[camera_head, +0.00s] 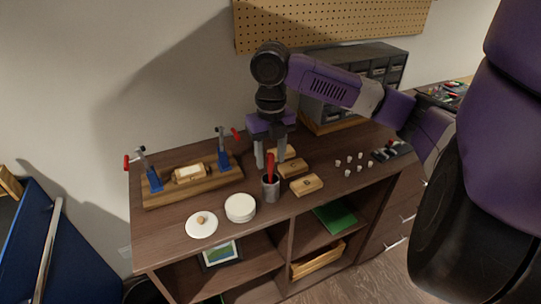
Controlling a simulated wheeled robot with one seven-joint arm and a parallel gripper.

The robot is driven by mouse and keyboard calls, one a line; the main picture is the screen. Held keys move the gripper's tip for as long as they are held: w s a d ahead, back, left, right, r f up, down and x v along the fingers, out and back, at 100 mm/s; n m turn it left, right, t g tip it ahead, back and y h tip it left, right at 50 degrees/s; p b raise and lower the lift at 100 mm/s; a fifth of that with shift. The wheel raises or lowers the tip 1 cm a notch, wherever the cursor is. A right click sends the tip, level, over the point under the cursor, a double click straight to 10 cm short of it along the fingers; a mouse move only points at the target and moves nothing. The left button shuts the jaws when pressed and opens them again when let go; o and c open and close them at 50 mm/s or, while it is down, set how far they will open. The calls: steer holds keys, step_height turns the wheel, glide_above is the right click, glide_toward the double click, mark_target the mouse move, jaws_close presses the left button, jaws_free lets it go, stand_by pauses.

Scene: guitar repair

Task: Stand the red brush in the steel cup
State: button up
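The red brush (269,169) stands nearly upright in the steel cup (270,188), with its red part showing above the rim. Its lower end is hidden inside the cup. The cup stands on the brown bench top near its middle. My gripper (271,156) points down just behind and above the cup. Its two grey fingers are apart, and the brush shows in front of the gap between them. Whether the fingers are level with the brush or behind it is hard to tell.
Wooden blocks (307,185) lie right of the cup. A round white container (240,207) and a white lid (201,224) are at the front left. A wooden fixture (193,190) with blue clamps is at the left. Several small pale pieces (349,160) lie right. Drawers (379,68) stand behind.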

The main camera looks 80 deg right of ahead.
step_height(320, 180, up, 8)
steer(key=shift+f, duration=0.1)
stand_by(0.5)
stand_by(0.9)
